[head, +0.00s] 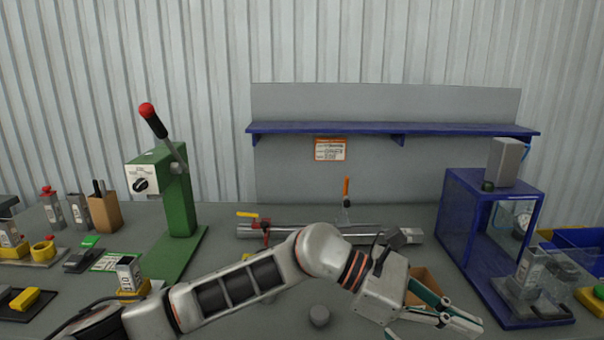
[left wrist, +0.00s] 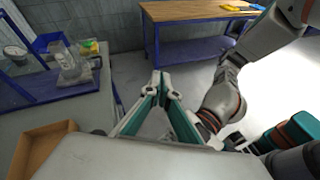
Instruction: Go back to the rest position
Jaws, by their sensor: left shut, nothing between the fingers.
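My left arm comes in from the left of the head view and reaches across the front of the table. Its gripper (head: 478,328) is at the lower right of that view, with green-sided fingers pointing right. In the left wrist view the left gripper (left wrist: 161,78) has its fingertips together with nothing between them. It is above the table's edge with floor beyond. My right gripper does not show clearly in either view. The rest position itself is not marked by anything in view.
A green lever press (head: 177,200) stands at the left. A blue frame with a gauge (head: 460,225) stands at the right, near my gripper. A cardboard box (head: 424,284) sits behind my wrist. A metal pipe (head: 290,231) lies at the back. A blue workbench (left wrist: 190,50) stands across the floor.

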